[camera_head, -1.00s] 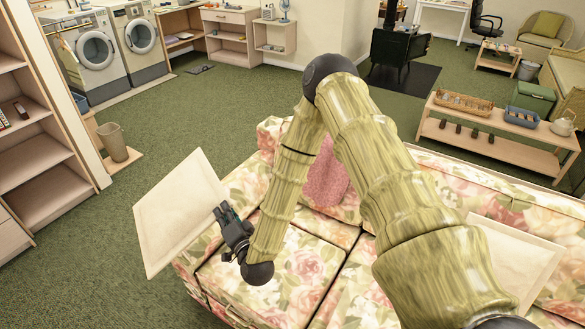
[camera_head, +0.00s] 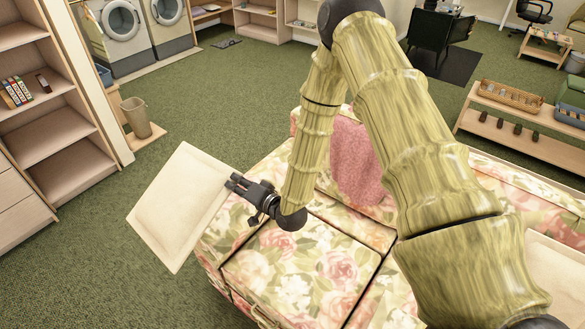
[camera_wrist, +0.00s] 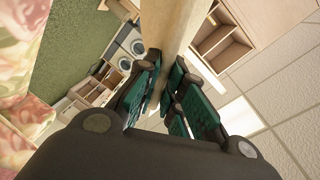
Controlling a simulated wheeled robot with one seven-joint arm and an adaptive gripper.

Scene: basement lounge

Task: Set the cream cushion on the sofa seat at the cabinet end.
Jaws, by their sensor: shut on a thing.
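The cream cushion (camera_head: 178,208) is a flat, pale square, held tilted at the left end of the floral sofa (camera_head: 285,268). My gripper (camera_head: 232,186) is shut on the cushion's right edge. In the wrist view the cushion (camera_wrist: 172,25) shows edge-on between the green-padded fingers of my gripper (camera_wrist: 165,95). The cushion overlaps the sofa's left end and the carpet in the head view; I cannot tell whether it touches the sofa. A second cream cushion (camera_head: 556,270) lies at the right, partly hidden by my arm.
A pink throw (camera_head: 354,165) hangs over the sofa back. A wooden shelf unit (camera_head: 62,115) with drawers stands at the left, with a bin (camera_head: 136,117) beside it. A low wooden bench (camera_head: 525,137) stands behind the sofa. Green carpet (camera_head: 90,235) is clear between shelf and sofa.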

